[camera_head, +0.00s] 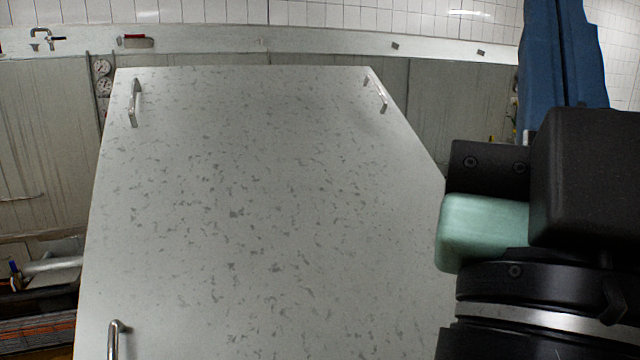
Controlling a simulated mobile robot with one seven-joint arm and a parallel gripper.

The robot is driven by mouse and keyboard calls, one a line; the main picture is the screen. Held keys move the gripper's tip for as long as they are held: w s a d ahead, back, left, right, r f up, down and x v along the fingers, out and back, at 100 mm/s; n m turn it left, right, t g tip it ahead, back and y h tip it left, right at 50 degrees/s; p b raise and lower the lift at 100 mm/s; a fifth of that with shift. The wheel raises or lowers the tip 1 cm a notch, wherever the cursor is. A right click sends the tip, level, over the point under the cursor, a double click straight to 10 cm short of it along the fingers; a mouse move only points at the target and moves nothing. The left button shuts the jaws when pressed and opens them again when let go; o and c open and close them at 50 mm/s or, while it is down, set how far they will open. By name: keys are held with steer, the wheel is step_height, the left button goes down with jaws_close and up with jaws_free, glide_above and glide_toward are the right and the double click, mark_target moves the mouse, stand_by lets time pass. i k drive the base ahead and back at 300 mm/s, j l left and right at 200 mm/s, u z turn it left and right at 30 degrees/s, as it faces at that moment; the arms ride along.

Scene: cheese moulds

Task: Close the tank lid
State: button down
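A large pale grey speckled panel (260,210), which looks like the tank lid, fills the middle of the view. It has metal handles at its upper left (134,102), upper right (381,96) and lower left (113,340). Its lower edge is out of frame, so I cannot tell how far it is open or what it rests on. Part of my arm, black with a silver ring and a pale green section, stands at the right and hides part of the panel's right edge. My gripper's fingers do not show. No tank opening is visible.
A white tiled wall (300,14) with a pale ledge (330,44) and grey panelling runs behind. Gauges (102,76) show left of the panel. Pipes and orange-brown bars (35,330) lie at lower left. A tall blue thing (565,60) stands behind my arm.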

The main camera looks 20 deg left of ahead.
mark_target(249, 212)
steer(key=j+u, duration=0.15)
steer(key=u, duration=0.3)
steer(key=j+u, duration=0.15)
steer(key=u, duration=0.25)
steer(key=i+j+u, duration=0.1)
steer(key=u, duration=0.35)
steer(key=i+j, duration=0.95)
steer(key=j, duration=0.25)
